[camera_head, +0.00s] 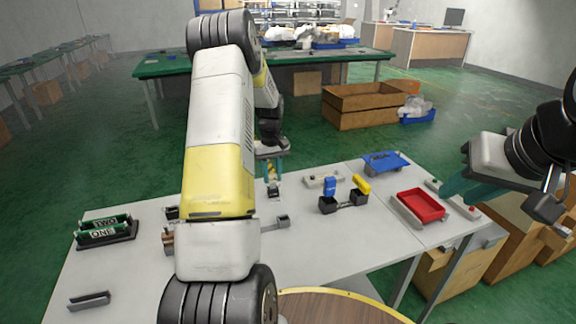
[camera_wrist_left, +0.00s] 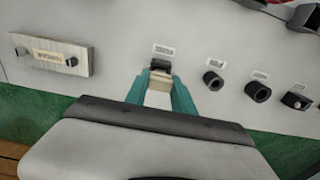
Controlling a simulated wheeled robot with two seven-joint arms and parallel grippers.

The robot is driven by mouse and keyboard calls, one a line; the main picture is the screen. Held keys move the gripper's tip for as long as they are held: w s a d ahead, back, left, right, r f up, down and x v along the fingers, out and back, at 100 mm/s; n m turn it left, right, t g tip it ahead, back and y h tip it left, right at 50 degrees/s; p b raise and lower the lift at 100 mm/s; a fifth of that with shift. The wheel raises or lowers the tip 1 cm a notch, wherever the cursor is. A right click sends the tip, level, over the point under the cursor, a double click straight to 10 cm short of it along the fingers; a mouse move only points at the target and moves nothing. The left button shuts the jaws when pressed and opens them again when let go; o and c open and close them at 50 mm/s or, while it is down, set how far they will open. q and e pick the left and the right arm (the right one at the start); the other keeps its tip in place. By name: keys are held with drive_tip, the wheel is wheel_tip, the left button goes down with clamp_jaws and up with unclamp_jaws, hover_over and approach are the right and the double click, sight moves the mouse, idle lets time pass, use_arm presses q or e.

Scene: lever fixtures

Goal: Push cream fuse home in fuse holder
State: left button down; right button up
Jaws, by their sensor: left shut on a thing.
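My left gripper (camera_head: 272,178) reaches down over the white table, with its teal fingers (camera_wrist_left: 158,90) on both sides of a cream block, which I take to be the cream fuse (camera_wrist_left: 158,98). The gripper is shut on it. A dark holder (camera_wrist_left: 160,66), which looks like the fuse holder, is right at the fingertips below a small label. I cannot tell how deep the fuse sits in it. In the head view my arm and fingers hide much of this spot. My right gripper (camera_head: 462,188) hangs at the right, over the table's right side, away from the holder; its opening is unclear.
On the white table (camera_head: 330,250) stand a dark fixture with blue and yellow levers (camera_head: 343,198), a red tray (camera_head: 421,205), a blue stand (camera_head: 386,161) and a green-topped rack (camera_head: 105,231). A labelled plate (camera_wrist_left: 52,55) and dark round sockets (camera_wrist_left: 257,91) flank the holder.

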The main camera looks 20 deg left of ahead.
sight(272, 175)
use_arm(q)
drive_tip(key=shift+f, duration=1.3)
drive_tip(key=c, duration=1)
unclamp_jaws()
drive_tip(key=shift+r, duration=3.9)
